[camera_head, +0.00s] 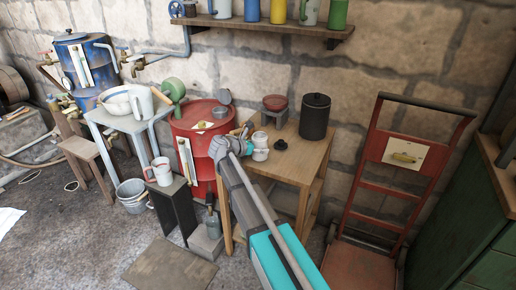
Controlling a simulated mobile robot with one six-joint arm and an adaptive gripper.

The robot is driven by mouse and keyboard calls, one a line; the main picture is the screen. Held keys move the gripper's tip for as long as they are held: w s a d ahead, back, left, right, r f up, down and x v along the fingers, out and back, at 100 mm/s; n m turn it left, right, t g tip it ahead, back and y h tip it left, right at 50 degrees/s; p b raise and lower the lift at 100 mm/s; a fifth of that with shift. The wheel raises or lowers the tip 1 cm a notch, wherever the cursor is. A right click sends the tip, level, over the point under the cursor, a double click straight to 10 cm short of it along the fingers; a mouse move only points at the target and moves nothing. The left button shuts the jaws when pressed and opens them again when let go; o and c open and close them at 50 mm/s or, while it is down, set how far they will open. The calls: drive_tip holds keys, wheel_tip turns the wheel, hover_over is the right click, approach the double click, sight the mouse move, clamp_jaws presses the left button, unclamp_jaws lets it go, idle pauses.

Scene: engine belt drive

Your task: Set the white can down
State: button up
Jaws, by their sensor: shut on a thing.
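The white can (260,147) is at the wooden table (303,157), near its left edge. It looks upright, with a narrower band around its middle. My gripper (248,138) reaches it from the left and is shut on it. The fingers are small in this view and partly hidden by my wrist. I cannot tell whether the can's base touches the tabletop or hangs just above it.
On the table stand a black canister (314,117), a kitchen scale with a red bowl (275,104), and a small dark item (281,145). A red barrel (202,130) stands left, a red hand truck (393,150) right. The table's front right is bare.

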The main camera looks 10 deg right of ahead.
drive_tip(key=shift+f, duration=0.15)
drive_tip(key=o, duration=1)
drive_tip(key=shift+o, duration=0.2)
drive_tip(key=shift+r, duration=0.2)
drive_tip(key=shift+s+a+r+p, duration=0.3)
drive_tip(key=shift+a+p, duration=0.1)
drive_tip(key=shift+a, duration=0.05)
drive_tip(key=p+v, duration=0.4)
drive_tip(key=v, duration=0.7)
drive_tip(key=shift+f, duration=0.2)
